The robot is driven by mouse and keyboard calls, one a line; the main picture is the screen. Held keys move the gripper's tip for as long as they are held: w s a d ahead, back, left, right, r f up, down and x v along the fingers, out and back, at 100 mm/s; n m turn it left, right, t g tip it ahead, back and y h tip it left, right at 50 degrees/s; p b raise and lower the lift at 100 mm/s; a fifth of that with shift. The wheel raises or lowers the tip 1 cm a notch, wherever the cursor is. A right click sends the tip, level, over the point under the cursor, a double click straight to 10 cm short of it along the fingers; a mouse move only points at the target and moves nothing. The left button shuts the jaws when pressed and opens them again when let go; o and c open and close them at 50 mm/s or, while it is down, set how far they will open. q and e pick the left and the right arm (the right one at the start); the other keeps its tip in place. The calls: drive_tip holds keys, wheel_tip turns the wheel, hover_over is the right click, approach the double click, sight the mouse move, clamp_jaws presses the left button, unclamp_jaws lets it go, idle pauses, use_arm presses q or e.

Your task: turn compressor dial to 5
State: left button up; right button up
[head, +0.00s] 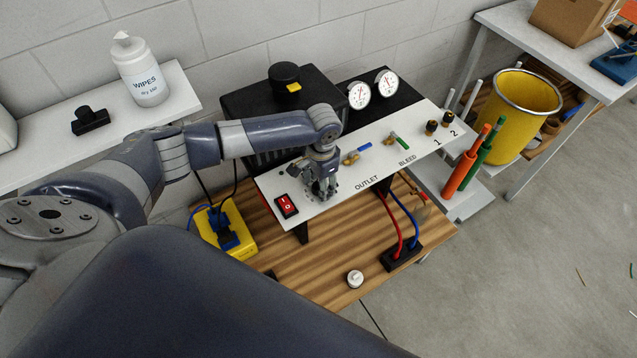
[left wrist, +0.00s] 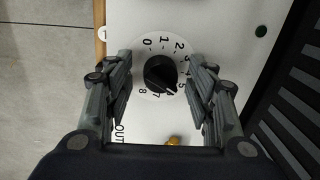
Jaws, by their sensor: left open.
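The compressor dial (left wrist: 160,73) is a black round knob on a white numbered plate, with figures from 0 to 8 around it. I cannot read for sure which figure its pointer marks. My left gripper (left wrist: 160,92) is open, with one finger on each side of the knob and a visible gap to it on both sides in the picture. In the head view my left gripper (head: 322,190) points down at the white panel (head: 345,190) and hides the dial. My right gripper is not in view.
A red rocker switch (head: 287,205) sits left of the gripper. Blue-handled (head: 358,153) and green-handled (head: 398,142) valves are to its right. Two gauges (head: 359,95) stand behind. A yellow box (head: 226,231) and a socket block (head: 401,256) are on the wooden bench (head: 325,270).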

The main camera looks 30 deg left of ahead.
use_arm(q)
wheel_tip(320, 180, up, 12)
drive_tip(key=shift+s+d, duration=0.15)
drive_tip(key=shift+d, duration=0.2)
drive_tip(key=shift+f, duration=0.1)
idle(0.4)
